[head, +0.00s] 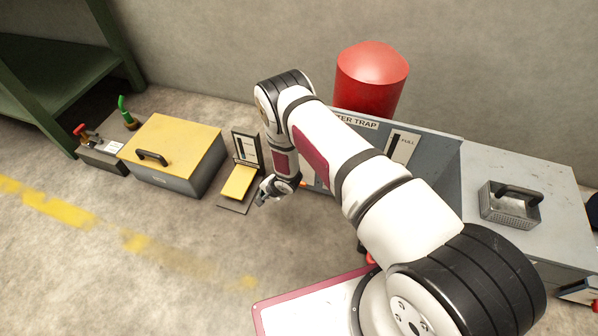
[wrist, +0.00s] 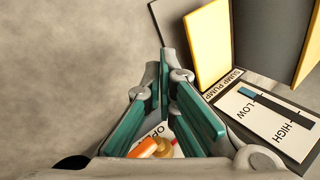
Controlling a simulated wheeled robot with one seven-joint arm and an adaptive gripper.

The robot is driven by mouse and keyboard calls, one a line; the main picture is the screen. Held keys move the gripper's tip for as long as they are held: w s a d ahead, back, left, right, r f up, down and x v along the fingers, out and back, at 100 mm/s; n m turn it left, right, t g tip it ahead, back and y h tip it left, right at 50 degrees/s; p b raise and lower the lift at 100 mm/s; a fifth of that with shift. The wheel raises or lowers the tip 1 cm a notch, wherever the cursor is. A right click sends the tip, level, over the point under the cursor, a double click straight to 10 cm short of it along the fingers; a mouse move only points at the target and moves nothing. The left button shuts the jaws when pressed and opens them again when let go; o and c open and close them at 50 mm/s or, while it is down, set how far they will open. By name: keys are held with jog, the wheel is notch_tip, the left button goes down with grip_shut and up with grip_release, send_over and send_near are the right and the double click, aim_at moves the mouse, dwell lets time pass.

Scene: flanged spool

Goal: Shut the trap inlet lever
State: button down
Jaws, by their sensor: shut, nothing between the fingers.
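The grey trap box (head: 440,150), its label ending in "TER TRAP", stands right of centre in the head view, partly behind my arm. My gripper (head: 268,190) is near its left end, beside the yellow-plated sump pump unit. In the wrist view my gripper (wrist: 170,82) is shut and empty, with teal finger pads. An orange handle (wrist: 144,148) on a brass fitting shows low between the fingers, in front of a white plate lettered "OP", the rest hidden. It is probably the inlet lever; its full position and any contact cannot be told.
The sump pump unit has a yellow plate (head: 238,182) and a LOW-HIGH gauge (wrist: 266,118). A yellow-lidded box (head: 172,143) and green-handled valve unit (head: 124,112) stand left. A red drum (head: 372,78) stands behind the trap. Front-left floor is clear.

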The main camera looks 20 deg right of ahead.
jog(key=w+d+r+n+g+h+p, duration=0.2)
jog(key=d+r+n+h, duration=0.3)
jog(key=d+r, duration=0.7)
jog(key=shift+m+h, duration=0.3)
jog(key=shift+h, duration=0.3)
jog(key=b+x, duration=0.1)
jog(key=x, duration=0.2)
jog(key=b+x, duration=0.1)
jog(key=x, duration=0.3)
jog(key=s+b+x, duration=0.1)
jog(key=b+x, duration=0.1)
jog(key=x, duration=0.1)
jog(key=shift+w+d+f, duration=0.1)
jog(key=shift+d+f, duration=0.3)
jog(key=shift+b+x, duration=0.75)
jog(key=shift+s+d+f, duration=0.2)
jog(key=shift+s, duration=0.25)
jog(key=shift+r, duration=0.1)
